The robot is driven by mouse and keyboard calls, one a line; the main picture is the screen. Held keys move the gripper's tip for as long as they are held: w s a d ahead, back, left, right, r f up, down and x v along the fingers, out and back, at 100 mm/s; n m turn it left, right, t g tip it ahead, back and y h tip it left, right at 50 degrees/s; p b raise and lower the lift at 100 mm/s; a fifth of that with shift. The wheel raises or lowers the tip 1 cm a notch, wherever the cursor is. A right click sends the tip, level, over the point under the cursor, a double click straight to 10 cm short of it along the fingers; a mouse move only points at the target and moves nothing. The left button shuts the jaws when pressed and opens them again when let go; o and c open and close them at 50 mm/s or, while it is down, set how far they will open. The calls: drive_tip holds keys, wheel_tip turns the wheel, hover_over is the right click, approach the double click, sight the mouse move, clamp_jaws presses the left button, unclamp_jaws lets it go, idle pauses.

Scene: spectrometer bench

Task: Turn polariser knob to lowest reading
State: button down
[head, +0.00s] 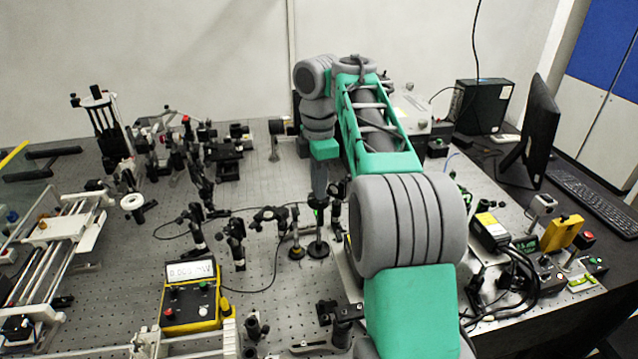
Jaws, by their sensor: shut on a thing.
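My gripper (319,197) points down at the top of a post-mounted polariser (319,222), which stands on a round dark base on the perforated bench. The gripper is shut on the polariser's knob, which is small and mostly hidden by the fingers. A yellow meter (192,312) lies at the front left of the bench. Its lit display (190,271) shows a low value that looks like 0.003 mW, though the last digits are hard to read.
More post-mounted optics (233,240) stand close to the left of my gripper. A rail stage (60,245) fills the left edge. A black box with cables (490,230), a yellow box (565,231) and a monitor (541,125) are on the right. Bare bench shows behind the meter.

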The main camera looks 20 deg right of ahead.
drive_tip(key=shift+n, duration=1.2)
drive_tip(key=c, duration=1.3)
unclamp_jaws()
drive_tip(key=shift+c, duration=0.2)
drive_tip(key=shift+r, duration=0.1)
wheel_tip(320, 180, up, 8)
drive_tip(key=p, duration=0.7)
drive_tip(key=shift+f, duration=0.2)
